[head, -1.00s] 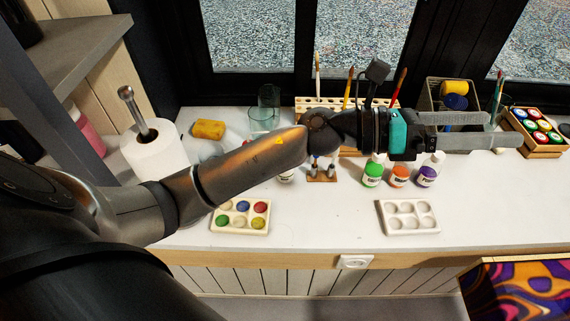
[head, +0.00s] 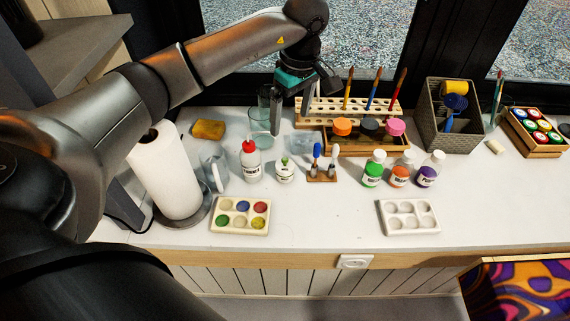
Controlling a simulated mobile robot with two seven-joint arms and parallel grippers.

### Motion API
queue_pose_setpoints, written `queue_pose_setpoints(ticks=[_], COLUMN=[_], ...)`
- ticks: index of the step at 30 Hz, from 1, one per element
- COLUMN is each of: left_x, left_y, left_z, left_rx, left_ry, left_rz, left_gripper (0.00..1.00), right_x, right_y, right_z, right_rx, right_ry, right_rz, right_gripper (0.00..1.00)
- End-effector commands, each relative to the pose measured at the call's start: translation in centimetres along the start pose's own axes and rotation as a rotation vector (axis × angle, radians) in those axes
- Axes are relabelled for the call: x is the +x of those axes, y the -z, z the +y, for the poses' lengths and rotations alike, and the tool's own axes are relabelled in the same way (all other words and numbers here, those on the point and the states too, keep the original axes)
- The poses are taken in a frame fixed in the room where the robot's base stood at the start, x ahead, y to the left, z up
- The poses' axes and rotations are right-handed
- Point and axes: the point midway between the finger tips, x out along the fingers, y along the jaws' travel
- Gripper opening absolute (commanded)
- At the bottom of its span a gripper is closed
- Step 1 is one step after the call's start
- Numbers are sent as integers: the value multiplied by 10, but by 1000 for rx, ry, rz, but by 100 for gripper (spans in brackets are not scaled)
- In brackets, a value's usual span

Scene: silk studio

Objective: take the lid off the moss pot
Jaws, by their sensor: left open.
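No label here is clear enough to read as moss. A small jar with green contents and a white lid (head: 373,169) stands on the white counter, its lid on. A smaller white jar with a green mark (head: 285,171) stands further left. I cannot tell which is the moss pot. My left gripper (head: 276,128) points down at the back of the counter, in front of the clear glass, open and empty. It is behind and left of both jars, apart from them. My right gripper is not in view.
An orange jar (head: 400,171) and a purple jar (head: 429,170) stand right of the green one. A red-capped bottle (head: 251,163) stands left. A brush rack (head: 350,109) stands behind, and an empty palette (head: 408,217) in front. The front middle of the counter is clear.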

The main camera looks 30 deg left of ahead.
Motion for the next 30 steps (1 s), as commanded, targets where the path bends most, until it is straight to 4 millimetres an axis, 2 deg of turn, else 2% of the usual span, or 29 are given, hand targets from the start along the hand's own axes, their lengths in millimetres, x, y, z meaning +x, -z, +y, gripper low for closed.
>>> queue_pose_setpoints(ticks=[6,10,20,27,30], left_x=[49,73,99,133,140], left_y=[-3,-3,-5,-9,-9], left_z=[-2,-1,-3,-8,-7], left_rx=[1,0,1,-1,1], left_ry=[6,3,1,2,0], left_rz=[-5,-6,-6,-7,-7], left_gripper=[98,98,98,98,98], right_x=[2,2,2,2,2], right_y=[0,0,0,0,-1], right_z=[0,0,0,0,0], right_rx=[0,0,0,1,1], right_ry=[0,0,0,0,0], right_rz=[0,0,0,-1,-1], right_gripper=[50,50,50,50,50])
